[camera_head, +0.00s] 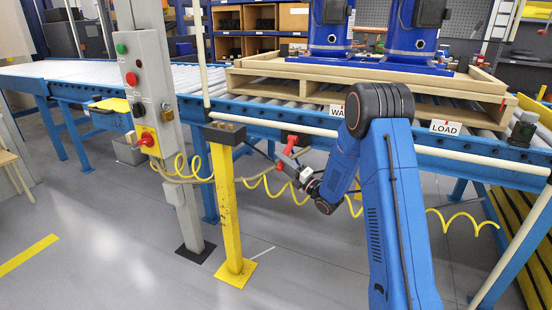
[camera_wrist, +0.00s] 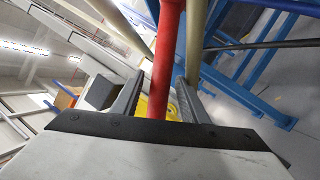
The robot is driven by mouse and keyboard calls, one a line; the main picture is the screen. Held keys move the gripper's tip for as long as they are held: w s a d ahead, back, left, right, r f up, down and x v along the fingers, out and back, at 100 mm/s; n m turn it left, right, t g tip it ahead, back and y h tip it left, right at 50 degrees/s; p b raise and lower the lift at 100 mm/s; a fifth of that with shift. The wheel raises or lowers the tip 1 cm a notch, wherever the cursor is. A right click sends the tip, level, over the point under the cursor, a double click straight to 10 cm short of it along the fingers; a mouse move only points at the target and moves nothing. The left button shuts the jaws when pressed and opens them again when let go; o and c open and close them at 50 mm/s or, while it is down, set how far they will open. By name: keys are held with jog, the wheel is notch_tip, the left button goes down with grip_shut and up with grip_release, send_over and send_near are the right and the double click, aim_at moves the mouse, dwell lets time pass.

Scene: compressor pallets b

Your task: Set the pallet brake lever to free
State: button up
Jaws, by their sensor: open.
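The red brake lever (camera_head: 291,145) sits below the blue conveyor rail, between the yellow post and my arm. In the wrist view the lever (camera_wrist: 167,60) is a red bar running from the top edge down between my two fingers. My gripper (camera_head: 290,164) is open at the lever, with a finger on each side of it. It also shows in the wrist view (camera_wrist: 160,98), with gaps beside the bar. I cannot tell if either finger touches it. The lever's pivot and any position marking are not clear in either view.
The yellow post (camera_head: 228,200) and a grey control column (camera_head: 150,95) with buttons stand left of my gripper. Coiled yellow hoses (camera_head: 262,184) hang nearby. A wooden pallet (camera_head: 270,87) with blue compressors (camera_head: 413,38) rests on the conveyor rollers. "LOAD" (camera_head: 445,127) and partly hidden "WA" labels mark the rail.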

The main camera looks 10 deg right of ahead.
jog(key=shift+x, duration=1.55)
grip_shut()
jog(key=shift+r, duration=0.15)
notch_tip(320, 180, up, 9)
jog(key=m+g+h, duration=0.1)
jog(key=m+h, duration=0.3)
jog(key=m, duration=0.6)
jog(key=shift+w+d, duration=0.1)
